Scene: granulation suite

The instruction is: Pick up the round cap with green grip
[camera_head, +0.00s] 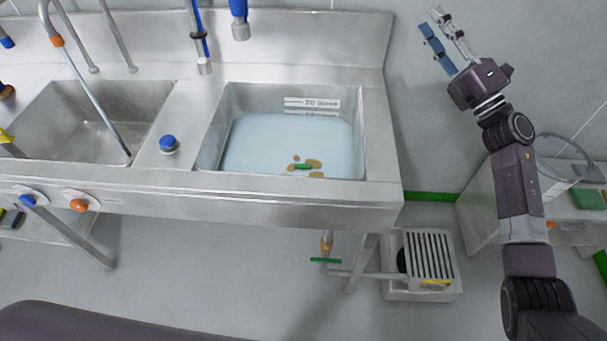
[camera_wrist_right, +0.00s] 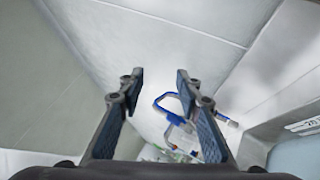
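A small green grip (camera_head: 302,166) shows at the front of the right sink basin (camera_head: 215,130), which holds bluish water. Brownish round patches lie around the grip; the cap's own outline is hard to tell through the water. My right gripper (camera_head: 432,22) is raised at the upper right, beyond the sink's right end and well away from the basin. Its fingers are apart with nothing between them, as the right wrist view also shows (camera_wrist_right: 160,80). My left gripper is not in view.
A blue knob (camera_head: 168,144) stands on the deck between the basins. Blue-handled spouts (camera_head: 240,20) hang above the back edge. A pipe with a green-handled valve (camera_head: 325,260) runs under the sink to a slatted floor box (camera_head: 430,257). A shelf unit (camera_head: 487,200) stands at the right.

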